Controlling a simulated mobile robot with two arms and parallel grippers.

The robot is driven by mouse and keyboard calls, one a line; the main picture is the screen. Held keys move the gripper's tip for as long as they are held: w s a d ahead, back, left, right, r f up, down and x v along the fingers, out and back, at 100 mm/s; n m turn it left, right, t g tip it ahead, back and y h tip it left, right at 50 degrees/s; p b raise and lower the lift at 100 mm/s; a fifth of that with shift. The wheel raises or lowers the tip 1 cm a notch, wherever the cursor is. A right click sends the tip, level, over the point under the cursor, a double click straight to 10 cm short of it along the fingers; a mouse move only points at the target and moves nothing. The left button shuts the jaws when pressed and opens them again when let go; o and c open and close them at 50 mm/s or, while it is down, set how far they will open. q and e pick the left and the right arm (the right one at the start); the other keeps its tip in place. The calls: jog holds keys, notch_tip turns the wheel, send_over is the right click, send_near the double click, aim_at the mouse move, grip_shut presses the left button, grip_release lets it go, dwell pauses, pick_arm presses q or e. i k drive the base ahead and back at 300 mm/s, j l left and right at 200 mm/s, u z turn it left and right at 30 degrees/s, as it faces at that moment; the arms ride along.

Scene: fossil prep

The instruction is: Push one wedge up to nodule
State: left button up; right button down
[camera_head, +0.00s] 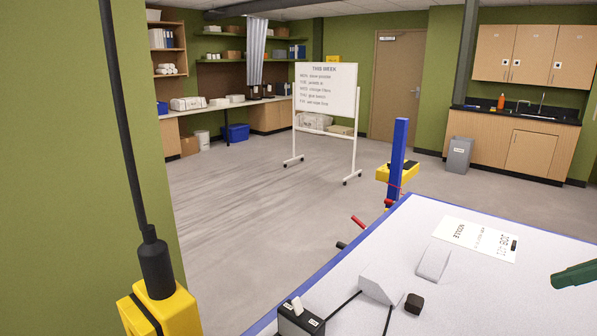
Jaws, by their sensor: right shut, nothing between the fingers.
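Two pale wedges lie on the white tabletop (340,272). One wedge (433,262) is farther back, just in front of a printed sheet. The other wedge (379,284) is nearer and to the left, with thin black lines beside it. A small dark block (414,303) sits just right of the nearer wedge, with a narrow gap. I cannot tell whether this block is the nodule. My right gripper (556,280), dark green, enters from the right edge. It is shut and empty, well to the right of both wedges. My left gripper is out of view.
A black labelled box (299,318) stands at the table's near left edge. The printed sheet (478,238) lies at the back with a small dark piece on it. A blue post (398,150) with a yellow part stands beyond the table. A yellow unit (160,312) hangs at left.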

aim_at(377, 282)
jog(key=k+l, duration=0.2)
jog(key=l, duration=0.15)
jog(key=k+l, duration=0.15)
jog(key=l, duration=0.2)
jog(key=k+l, duration=0.2)
jog(key=l, duration=0.15)
jog(key=k+l, duration=0.2)
jog(key=l, duration=0.2)
